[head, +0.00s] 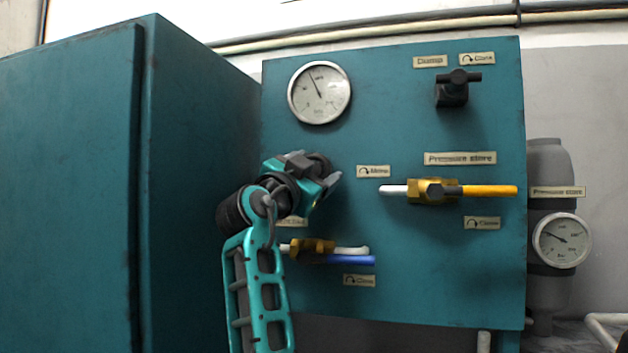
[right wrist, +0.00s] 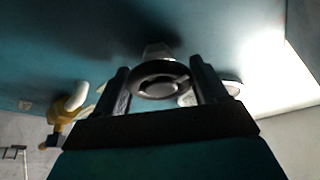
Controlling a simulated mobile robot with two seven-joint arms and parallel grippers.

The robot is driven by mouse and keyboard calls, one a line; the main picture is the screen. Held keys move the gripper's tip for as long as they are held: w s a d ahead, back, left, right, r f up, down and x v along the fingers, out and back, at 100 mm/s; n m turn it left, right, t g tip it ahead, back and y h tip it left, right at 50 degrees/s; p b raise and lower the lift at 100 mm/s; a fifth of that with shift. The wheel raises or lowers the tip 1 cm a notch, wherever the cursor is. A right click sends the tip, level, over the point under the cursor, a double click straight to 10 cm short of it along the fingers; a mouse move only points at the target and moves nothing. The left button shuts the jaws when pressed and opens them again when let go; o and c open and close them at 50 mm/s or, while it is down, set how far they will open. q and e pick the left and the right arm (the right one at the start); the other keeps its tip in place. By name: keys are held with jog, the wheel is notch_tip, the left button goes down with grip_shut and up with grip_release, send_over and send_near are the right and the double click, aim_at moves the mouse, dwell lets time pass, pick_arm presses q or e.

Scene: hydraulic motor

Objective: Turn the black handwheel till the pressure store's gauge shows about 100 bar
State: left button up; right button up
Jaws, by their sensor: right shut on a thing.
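The black handwheel (head: 319,162) is on the teal panel, mostly hidden behind my right gripper (head: 326,184) in the head view. In the right wrist view the round handwheel (right wrist: 160,78) sits between the two fingers of my right gripper (right wrist: 160,90), which is shut on it. The pressure store's gauge (head: 562,241) is a white round dial on the grey cylinder at the far right. Its needle points left and slightly up; the numbers are too small to read surely. My left gripper is in neither view.
The teal panel (head: 400,130) carries another gauge (head: 319,92), a black T-handle (head: 456,88), a valve with a yellow lever (head: 490,190) and a valve with a blue lever (head: 350,260) just below my gripper. A tall teal cabinet (head: 70,180) stands close on the left.

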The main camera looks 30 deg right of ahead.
jog(key=shift+m, duration=0.5)
jog(key=o, duration=1)
jog(key=v, duration=1.3)
jog(key=shift+w, duration=0.1)
